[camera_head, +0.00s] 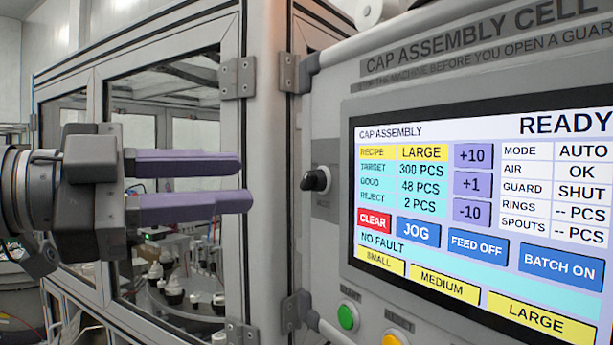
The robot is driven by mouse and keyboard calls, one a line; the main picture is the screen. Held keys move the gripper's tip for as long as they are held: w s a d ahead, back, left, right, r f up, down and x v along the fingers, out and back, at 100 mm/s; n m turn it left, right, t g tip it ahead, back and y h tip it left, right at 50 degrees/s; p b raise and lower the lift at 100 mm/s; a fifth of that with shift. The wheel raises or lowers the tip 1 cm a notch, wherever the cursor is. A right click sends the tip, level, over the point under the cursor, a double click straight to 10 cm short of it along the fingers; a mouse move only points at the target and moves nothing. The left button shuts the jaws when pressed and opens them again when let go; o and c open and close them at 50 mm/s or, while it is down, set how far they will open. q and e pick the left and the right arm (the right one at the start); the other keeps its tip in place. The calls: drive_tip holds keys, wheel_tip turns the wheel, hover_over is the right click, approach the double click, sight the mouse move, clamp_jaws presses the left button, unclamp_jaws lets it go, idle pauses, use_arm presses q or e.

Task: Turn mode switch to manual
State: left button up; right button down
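The mode switch appears to be the black rotary knob (316,180) on a grey plate, left of the screen on the control panel. The screen (480,220) reads MODE AUTO, GUARD SHUT and READY. My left gripper (246,184) comes in from the left with two purple fingers, one above the other, pointing right. The fingers are parted with a gap between them and nothing in it. Their tips are left of the knob and apart from it in the picture. My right gripper is not in view.
A framed guard door (175,75) with clear panes stands behind my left gripper, with hinges (238,78) beside the panel. A green button (347,317) and a yellow button (394,338) sit below the screen. White parts (172,292) show behind the glass.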

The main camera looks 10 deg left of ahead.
sight(305, 179)
use_arm(q)
drive_tip(key=p+x, duration=0.2)
drive_tip(key=x, duration=0.5)
drive_tip(key=shift+d, duration=0.25)
drive_tip(key=shift+c, duration=0.3)
clamp_jaws()
